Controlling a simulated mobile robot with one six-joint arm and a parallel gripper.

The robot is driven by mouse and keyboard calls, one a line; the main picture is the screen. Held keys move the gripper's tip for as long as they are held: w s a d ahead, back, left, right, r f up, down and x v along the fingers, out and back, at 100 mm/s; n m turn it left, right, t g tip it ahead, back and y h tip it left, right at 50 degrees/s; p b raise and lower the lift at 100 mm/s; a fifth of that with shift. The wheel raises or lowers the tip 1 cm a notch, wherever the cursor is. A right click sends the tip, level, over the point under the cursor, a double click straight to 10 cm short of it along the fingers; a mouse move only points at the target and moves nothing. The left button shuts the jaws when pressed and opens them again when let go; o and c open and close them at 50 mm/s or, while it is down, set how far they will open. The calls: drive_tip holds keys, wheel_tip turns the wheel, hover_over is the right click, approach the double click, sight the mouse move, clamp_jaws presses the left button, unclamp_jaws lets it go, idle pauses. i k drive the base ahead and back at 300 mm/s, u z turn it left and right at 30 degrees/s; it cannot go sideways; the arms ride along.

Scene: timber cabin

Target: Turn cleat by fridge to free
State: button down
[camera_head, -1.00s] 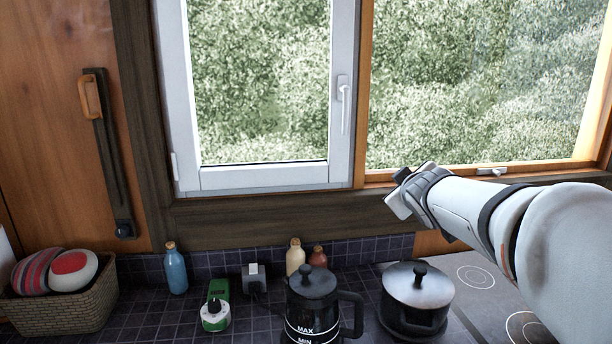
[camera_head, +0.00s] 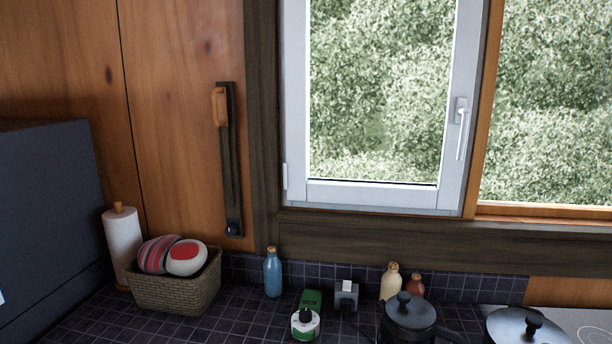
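The cleat by the fridge looks to be the small orange-brown wooden piece (camera_head: 219,106) near the top of a dark vertical strip (camera_head: 229,165) on the timber wall, left of the window. It stands upright, lengthwise along the strip. A dark round knob (camera_head: 232,229) sits at the strip's lower end. The fridge is probably the dark grey box (camera_head: 45,205) at the left edge. My gripper is out of view, so nothing shows of its fingers.
Below the strip, the tiled counter (camera_head: 225,325) holds a wicker basket (camera_head: 180,296), a paper towel roll (camera_head: 122,240), a blue bottle (camera_head: 272,272) and a green device (camera_head: 308,316). The wall before the strip is clear.

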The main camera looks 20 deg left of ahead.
sight(231, 230)
drive_tip(key=z, duration=0.05)
drive_tip(key=k, duration=0.5)
drive_tip(key=u, duration=0.9)
drive_tip(key=i, duration=0.35)
drive_tip(key=u, duration=0.45)
